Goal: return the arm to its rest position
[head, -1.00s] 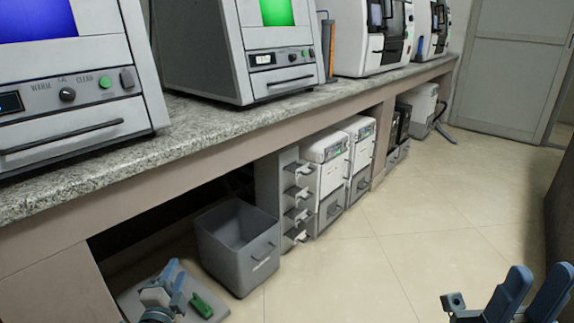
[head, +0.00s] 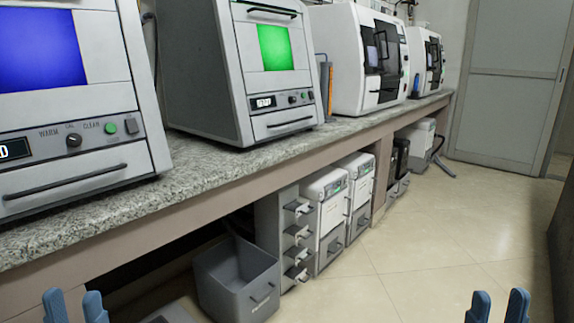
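My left gripper (head: 75,307) shows at the bottom left edge of the head view. Its two blue fingers stand upright with a gap between them and nothing in the gap. My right gripper (head: 498,306) shows at the bottom right edge, also fingers up, apart and empty. The rest of both arms is below the frame.
A stone-topped counter (head: 215,152) carrying several machines runs along the left. A grey bin (head: 240,290) stands on the floor, beside a grey surface (head: 170,313) cut off by the frame. Floor (head: 430,245) is open at right, towards a door (head: 508,85).

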